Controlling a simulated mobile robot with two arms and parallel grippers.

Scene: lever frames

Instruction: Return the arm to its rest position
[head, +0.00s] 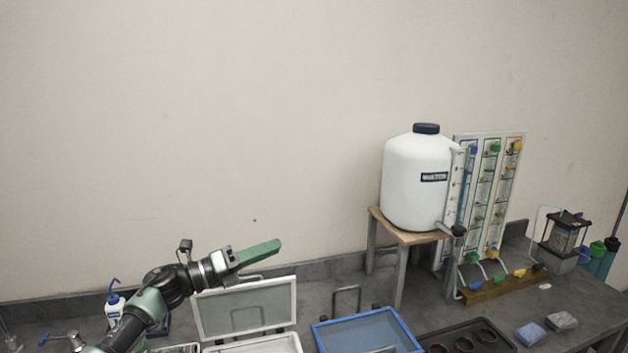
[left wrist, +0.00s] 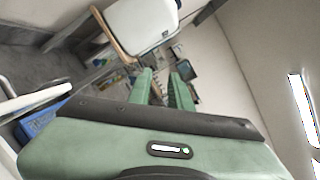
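My left arm (head: 150,308) comes in from the lower left and reaches up and to the right over the bench. My left gripper (head: 276,244) has green fingers pointing right, above the white-framed lid and in front of the bare wall. In the left wrist view the two green fingers (left wrist: 163,78) stand apart with an empty gap between them, so it is open and holds nothing. My right gripper is in neither view.
A white water tank (head: 410,190) stands on a wooden-topped stand (head: 408,235) beside a valve panel (head: 490,170). A white-framed lid (head: 245,308) stands raised below the gripper. A blue-framed box (head: 365,333) and a dark tray (head: 505,345) lie right of it.

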